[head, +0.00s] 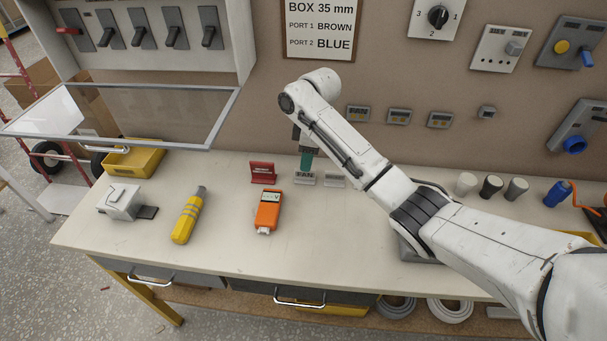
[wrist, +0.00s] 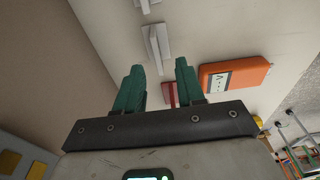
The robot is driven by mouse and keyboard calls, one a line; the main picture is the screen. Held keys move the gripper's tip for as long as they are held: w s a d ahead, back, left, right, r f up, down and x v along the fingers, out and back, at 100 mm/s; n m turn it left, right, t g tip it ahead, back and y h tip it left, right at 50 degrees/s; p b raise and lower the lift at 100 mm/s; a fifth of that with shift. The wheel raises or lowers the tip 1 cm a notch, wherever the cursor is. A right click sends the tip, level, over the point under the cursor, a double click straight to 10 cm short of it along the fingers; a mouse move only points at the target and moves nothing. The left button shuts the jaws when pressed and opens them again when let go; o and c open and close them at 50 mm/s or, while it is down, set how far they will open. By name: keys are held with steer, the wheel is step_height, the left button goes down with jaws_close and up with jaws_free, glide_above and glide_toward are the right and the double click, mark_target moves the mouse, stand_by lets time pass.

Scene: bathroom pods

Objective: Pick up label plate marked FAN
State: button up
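A label plate marked FAN (head: 304,178) stands on the bench near the wall, a small pale grey plate with dark letters. My gripper (head: 306,163) is right above or behind it in the head view; I cannot tell whether they touch. In the wrist view my gripper (wrist: 158,84) has its two teal fingers apart, with no plate held between them. A pale plate (wrist: 157,46) lies beyond the fingertips there, probably the FAN one, but its lettering does not show.
A second pale plate (head: 334,179) stands just right of the FAN plate. A red card stand (head: 262,172) and an orange meter (head: 268,210) are to the left. A wall module marked FAN (head: 358,113) hangs above. The front middle of the bench is clear.

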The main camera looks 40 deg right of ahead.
mark_target(305, 175)
steer(key=shift+w+f+p, duration=0.2)
steer(key=shift+f+p, duration=0.05)
steer(key=shift+f, duration=1.2)
steer(key=shift+w+f+p, duration=0.15)
steer(key=shift+f+p, duration=0.1)
steer(key=shift+f, duration=1.2)
steer(key=shift+c, duration=0.2)
jaws_close()
